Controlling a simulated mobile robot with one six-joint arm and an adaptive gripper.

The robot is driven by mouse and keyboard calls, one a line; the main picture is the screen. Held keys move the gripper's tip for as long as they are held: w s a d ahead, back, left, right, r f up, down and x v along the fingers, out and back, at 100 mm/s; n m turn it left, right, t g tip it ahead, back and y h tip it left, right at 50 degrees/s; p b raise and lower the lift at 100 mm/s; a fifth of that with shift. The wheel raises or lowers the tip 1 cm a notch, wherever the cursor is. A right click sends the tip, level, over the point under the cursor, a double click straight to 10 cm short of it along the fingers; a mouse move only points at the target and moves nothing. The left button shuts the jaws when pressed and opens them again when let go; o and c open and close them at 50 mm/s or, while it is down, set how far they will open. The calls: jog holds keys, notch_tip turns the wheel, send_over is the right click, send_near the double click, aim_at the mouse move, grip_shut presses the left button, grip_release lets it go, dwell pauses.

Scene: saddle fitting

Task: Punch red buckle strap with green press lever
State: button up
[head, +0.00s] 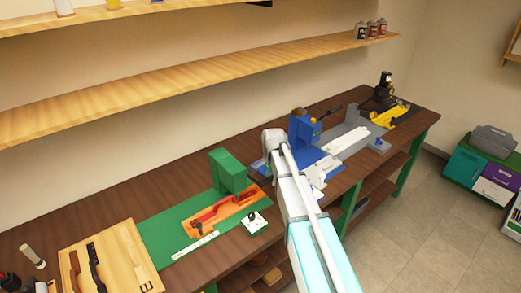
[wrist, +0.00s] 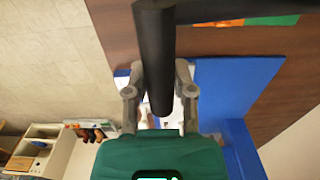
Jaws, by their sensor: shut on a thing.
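The red buckle strap (head: 212,211) lies on an orange board on the green mat in the head view. The green press (head: 229,171) stands just behind it; I cannot make out its lever there. In the wrist view my gripper (wrist: 160,72) has its grey fingers on either side of a thick black bar (wrist: 155,45), shut on it. The bar joins a crosswise black bar at the top. I cannot tell which press the bar belongs to. Blue surfaces lie behind the fingers. In the head view my arm hides the gripper.
A blue press (head: 303,130) stands beside my arm, right of the green mat (head: 155,230). A wooden board (head: 125,250) with dark straps lies at left. A yellow tool (head: 388,115) is at the far end. Shelves (head: 190,85) run along the wall.

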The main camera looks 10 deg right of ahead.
jog(key=shift+s+d+f, duration=0.1)
jog(key=shift+s+f, duration=0.1)
jog(key=shift+f, duration=0.15)
jog(key=shift+s+d+f+b, duration=0.1)
jog(key=shift+f+b, duration=0.85)
jog(key=shift+b, duration=0.15)
jog(key=shift+f, duration=0.15)
jog(key=shift+f+b, duration=0.95)
jog(key=shift+b, duration=0.15)
jog(key=shift+r, duration=0.15)
jog(key=shift+r+p, duration=1.4)
jog(key=shift+p, duration=0.15)
